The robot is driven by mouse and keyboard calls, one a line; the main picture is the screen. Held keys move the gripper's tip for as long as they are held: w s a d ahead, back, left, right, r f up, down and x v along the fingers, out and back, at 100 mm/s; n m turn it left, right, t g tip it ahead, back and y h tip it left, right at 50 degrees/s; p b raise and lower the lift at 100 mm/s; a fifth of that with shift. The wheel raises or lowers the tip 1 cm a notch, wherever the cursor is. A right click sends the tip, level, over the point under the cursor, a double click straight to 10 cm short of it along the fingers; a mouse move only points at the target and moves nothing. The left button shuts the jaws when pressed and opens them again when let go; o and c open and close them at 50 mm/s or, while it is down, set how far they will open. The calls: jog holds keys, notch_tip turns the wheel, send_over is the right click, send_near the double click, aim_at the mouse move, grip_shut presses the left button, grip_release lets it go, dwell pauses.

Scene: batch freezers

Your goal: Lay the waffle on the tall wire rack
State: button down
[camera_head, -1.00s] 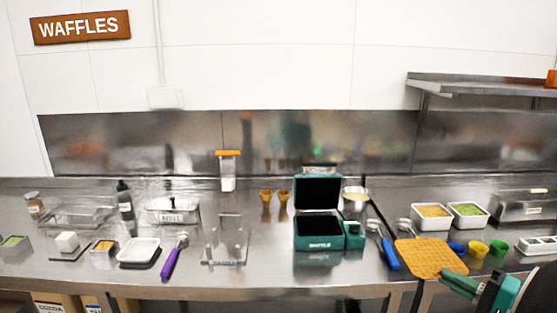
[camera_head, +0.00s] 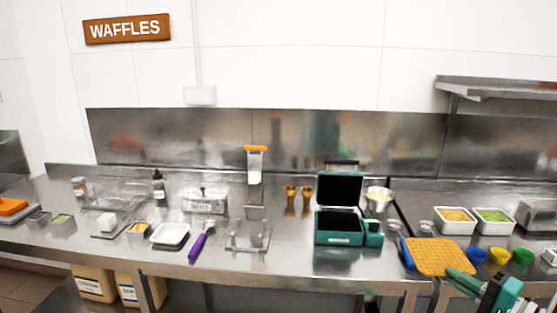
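The waffle (camera_head: 440,256), a flat golden-orange square with a grid pattern, is at the lower right, seen over the front of the counter. My gripper (camera_head: 464,281), with teal fingers, is shut on its near right edge. The waffle covers part of a blue-handled tool behind it. A thin wire stand with uprights (camera_head: 249,237) is at the counter's middle, left of the waffle and well apart from it. A lower wire rack (camera_head: 106,198) is farther back at the left. I cannot tell surely which is the tall one.
A purple-handled tool (camera_head: 201,244) and a white tray (camera_head: 170,235) lie left of the stand. Yellow (camera_head: 499,255) and green (camera_head: 522,256) cups are at the right. Two white tubs (camera_head: 456,221) stand behind.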

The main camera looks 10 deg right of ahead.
jog(key=w+a+f, duration=0.3)
jog(key=w+a, duration=0.4)
jog(key=w, duration=0.1)
jog(key=w+a+f, duration=0.3)
jog(key=w+a, duration=0.4)
jog(key=w, duration=0.1)
jog(key=w+a+f, duration=0.2)
jog(key=a+f, duration=0.2)
jog(key=a, duration=0.4)
jog(key=w+a+f+m+h, duration=0.1)
jog(key=a+f, duration=0.4)
jog(key=a, duration=0.3)
jog(key=shift+w+a+t+h, duration=0.25)
jog(key=shift+w+t+h, duration=0.05)
jog(key=shift+w, duration=0.05)
jog(key=shift+a, duration=0.15)
